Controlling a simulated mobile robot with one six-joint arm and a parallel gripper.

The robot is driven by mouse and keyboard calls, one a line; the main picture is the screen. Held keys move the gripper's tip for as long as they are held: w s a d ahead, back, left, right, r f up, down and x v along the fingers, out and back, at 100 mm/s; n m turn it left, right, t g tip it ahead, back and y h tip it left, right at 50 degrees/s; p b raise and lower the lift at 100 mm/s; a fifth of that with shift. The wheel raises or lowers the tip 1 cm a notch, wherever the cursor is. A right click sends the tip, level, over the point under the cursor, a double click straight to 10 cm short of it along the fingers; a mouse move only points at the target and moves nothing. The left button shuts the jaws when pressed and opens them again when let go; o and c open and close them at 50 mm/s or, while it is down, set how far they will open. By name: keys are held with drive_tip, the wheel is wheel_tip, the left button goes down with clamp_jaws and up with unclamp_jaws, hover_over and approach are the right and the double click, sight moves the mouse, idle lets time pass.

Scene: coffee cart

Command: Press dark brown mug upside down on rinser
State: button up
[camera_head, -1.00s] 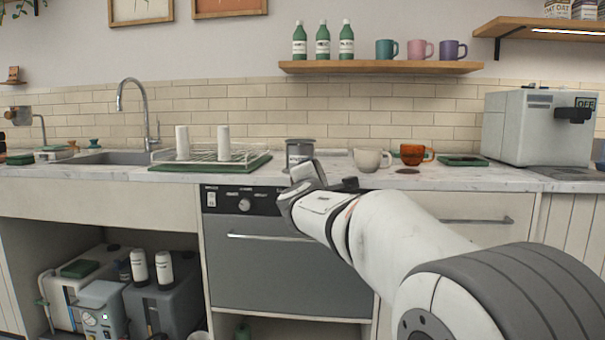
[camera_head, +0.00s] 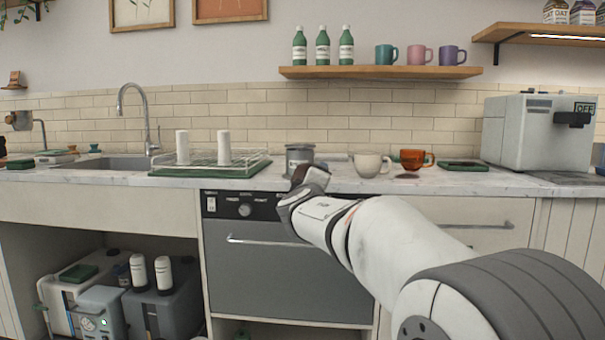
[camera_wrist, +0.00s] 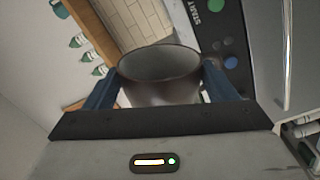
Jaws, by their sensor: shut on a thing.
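My gripper (camera_wrist: 158,92) is shut on the dark brown mug (camera_wrist: 160,92), with one blue finger on each side of it in the wrist view. The mug's round opening shows there, and its inside looks empty. In the head view my gripper (camera_head: 312,180) is at the counter's front edge, in front of a grey canister-like container; the mug is small and dark there, partly hidden by my wrist. I cannot pick out the rinser for certain in either view.
The grey container (camera_head: 300,152) stands behind my gripper. A cream mug (camera_head: 367,164) and an orange mug (camera_head: 412,158) stand to its right. A dishwasher (camera_head: 290,275) is below.

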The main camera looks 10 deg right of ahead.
drive_tip(key=shift+r+m, duration=0.1)
drive_tip(key=shift+m, duration=0.8)
drive_tip(key=m, duration=0.5)
drive_tip(key=shift+m, duration=0.5)
drive_tip(key=m, duration=0.6)
